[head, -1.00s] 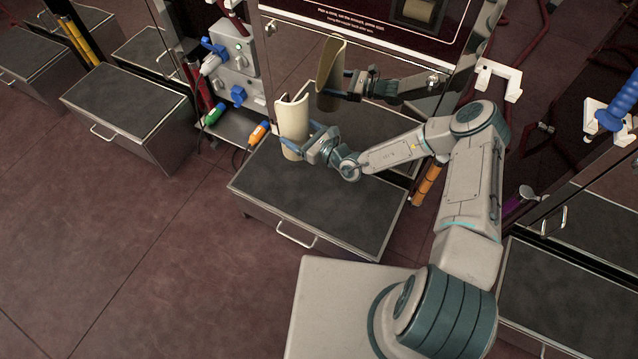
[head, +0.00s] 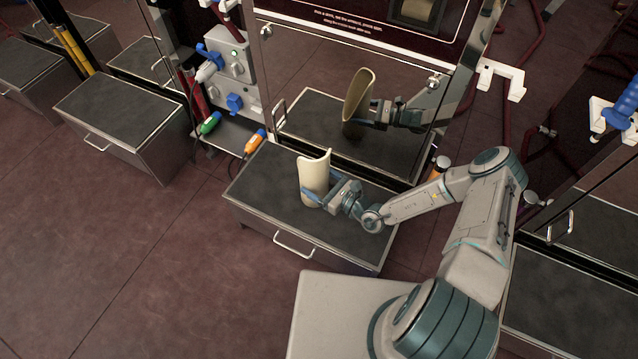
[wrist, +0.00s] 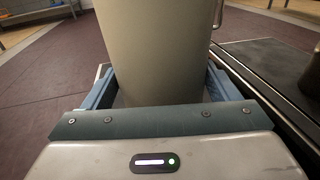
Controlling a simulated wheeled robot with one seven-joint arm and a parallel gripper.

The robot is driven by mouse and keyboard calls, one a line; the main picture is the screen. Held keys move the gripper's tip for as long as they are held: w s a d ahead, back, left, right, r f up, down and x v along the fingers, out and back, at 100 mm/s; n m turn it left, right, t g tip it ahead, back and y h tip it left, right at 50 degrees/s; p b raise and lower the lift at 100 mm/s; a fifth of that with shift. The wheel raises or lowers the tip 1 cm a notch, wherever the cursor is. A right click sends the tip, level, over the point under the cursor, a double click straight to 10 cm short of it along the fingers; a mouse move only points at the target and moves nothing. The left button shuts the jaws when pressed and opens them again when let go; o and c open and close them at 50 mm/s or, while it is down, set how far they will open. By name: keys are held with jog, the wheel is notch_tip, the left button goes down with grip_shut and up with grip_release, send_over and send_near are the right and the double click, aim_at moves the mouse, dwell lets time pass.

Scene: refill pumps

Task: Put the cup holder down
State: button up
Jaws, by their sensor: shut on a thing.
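The cup holder (head: 315,176) is a cream, upright half-round shell with a curved-cut top. In the head view it is over the dark top of the middle drawer box (head: 270,205); I cannot tell whether its base touches the top. My gripper (head: 318,196) is shut on the cup holder from the right, low on its body. In the wrist view the cup holder (wrist: 160,50) fills the middle between the blue fingers (wrist: 158,92). Its lower end is hidden there behind the gripper body.
A mirrored panel (head: 345,60) behind the box reflects the cup holder and my arm. A grey socket unit (head: 232,70) with green and orange connectors (head: 255,141) stands at the left. The box top around the cup holder is clear. Another drawer box (head: 125,110) is farther left.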

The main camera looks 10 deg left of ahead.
jog(key=o, duration=1.5)
jog(key=shift+c, duration=0.2)
